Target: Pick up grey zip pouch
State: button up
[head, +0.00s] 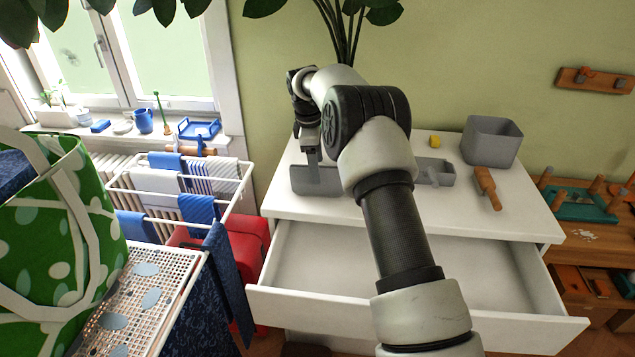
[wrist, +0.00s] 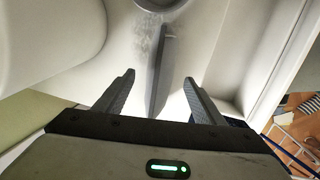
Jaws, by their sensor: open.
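The grey zip pouch (head: 318,182) stands upright on the left part of the white dresser top, with one broad grey face showing. In the wrist view it shows edge-on from above as a thin dark grey strip (wrist: 160,62). My gripper (head: 312,157) points down at it from above, its fingers overlapping the pouch's top in the head view. In the wrist view my gripper (wrist: 159,76) is open, with one finger on each side of the strip and a visible gap on both sides. My arm hides part of the dresser top right of the pouch.
On the dresser (head: 400,205) are a grey caddy (head: 434,178), a yellow block (head: 435,141), a grey bin (head: 491,142) and a wooden rolling pin (head: 487,187). The open drawer (head: 330,265) below looks empty. A drying rack (head: 150,185) and green bag (head: 60,235) stand left.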

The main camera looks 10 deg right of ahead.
aim_at(331, 185)
jog(key=shift+w+d+f+p, duration=0.15)
jog(key=shift+f+p, duration=0.05)
jog(key=shift+f, duration=1.25)
jog(key=shift+w+d+f+p, duration=0.1)
jog(key=shift+f+p, duration=0.1)
jog(key=shift+f, duration=1.2)
grip_shut()
